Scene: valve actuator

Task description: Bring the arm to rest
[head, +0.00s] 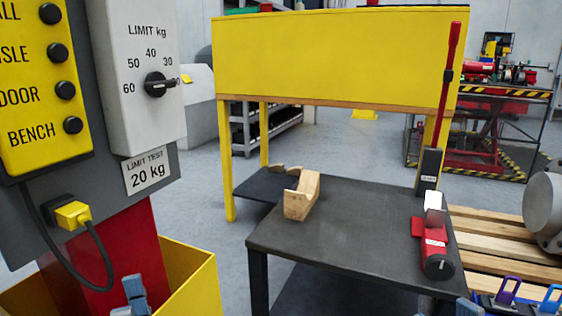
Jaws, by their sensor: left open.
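My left gripper (131,297) shows at the bottom left, in front of the red post and the yellow bin. Only its grey-blue fingertips are in view; it is open and touches nothing that I can see. A small grey-blue tip at the bottom right edge may be part of my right gripper (468,307); the rest is cut off. A dark bench (345,225) stands in the middle, with a wooden cradle (301,197) and a red and black device (433,247) on it. A long red lever (449,75) stands upright at the bench's far right corner.
A control panel (100,150) with a limit dial (160,84) fills the left. A yellow bin (190,285) stands below it. A yellow board (335,55) rises behind the bench. A wooden pallet (500,245) lies to the right. The bench's middle is clear.

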